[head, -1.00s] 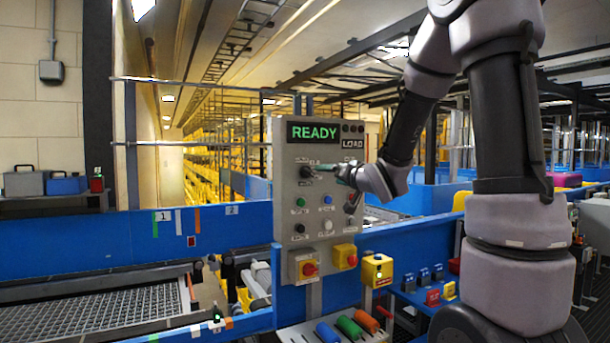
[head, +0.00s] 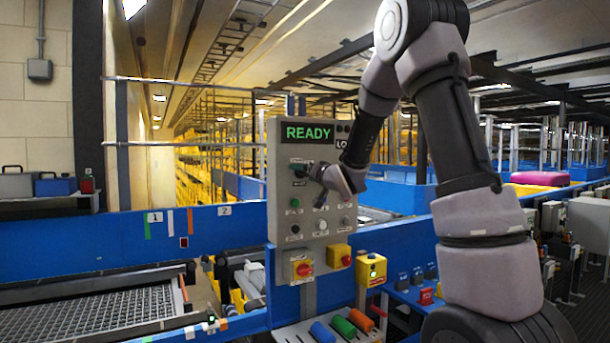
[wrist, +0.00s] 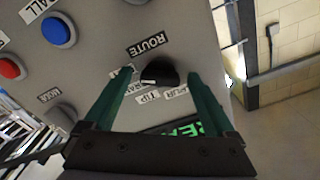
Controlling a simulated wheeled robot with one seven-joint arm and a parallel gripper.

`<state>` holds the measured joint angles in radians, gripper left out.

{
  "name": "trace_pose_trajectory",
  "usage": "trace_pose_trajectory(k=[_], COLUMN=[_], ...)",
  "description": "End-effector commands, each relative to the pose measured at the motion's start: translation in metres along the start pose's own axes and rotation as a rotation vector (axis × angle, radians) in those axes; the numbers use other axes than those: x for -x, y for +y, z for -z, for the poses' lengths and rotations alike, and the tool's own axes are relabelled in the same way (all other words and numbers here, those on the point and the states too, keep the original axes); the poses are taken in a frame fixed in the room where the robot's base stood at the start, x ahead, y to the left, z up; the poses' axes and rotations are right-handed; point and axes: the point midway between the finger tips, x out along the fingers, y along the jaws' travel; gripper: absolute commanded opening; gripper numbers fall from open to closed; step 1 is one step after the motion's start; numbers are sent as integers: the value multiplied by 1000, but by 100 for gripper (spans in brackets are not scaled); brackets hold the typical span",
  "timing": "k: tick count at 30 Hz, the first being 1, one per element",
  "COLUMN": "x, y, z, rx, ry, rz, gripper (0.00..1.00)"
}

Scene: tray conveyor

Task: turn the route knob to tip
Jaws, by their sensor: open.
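The route knob (wrist: 165,70) is a black rotary knob on the grey control panel (wrist: 105,40), under a ROUTE label in the wrist view. Its pale mark is toward the lower left; small labels, including TIP (wrist: 148,97), lie around it, some partly hidden. My gripper (wrist: 160,74) is open, with one green finger on each side of the knob. I cannot tell whether either finger touches it. In the head view my gripper (head: 305,172) is at the panel's upper left, largely covering the knob.
The panel's display (head: 310,133) reads READY in green. A yellow box (head: 371,268) stands at the panel's lower right.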

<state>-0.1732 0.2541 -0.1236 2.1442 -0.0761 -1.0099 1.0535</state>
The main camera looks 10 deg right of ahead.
Motion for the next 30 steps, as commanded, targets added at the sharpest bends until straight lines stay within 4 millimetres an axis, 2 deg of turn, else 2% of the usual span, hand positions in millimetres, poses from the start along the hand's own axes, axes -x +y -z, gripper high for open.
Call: trace_pose_trajectory(k=[5, 6, 11, 12, 13, 23, 30], x=[0, 0, 0, 0, 0, 0, 0], y=[0, 0, 0, 0, 0, 0, 1], z=[0, 0, 0, 0, 0, 0, 0], rx=[0, 0, 0, 0, 0, 49, 199], ry=[0, 0, 0, 0, 0, 0, 0], rz=[0, 0, -1, 0, -1, -1, -2], gripper=[90, 86, 25, 10, 4, 4, 4])
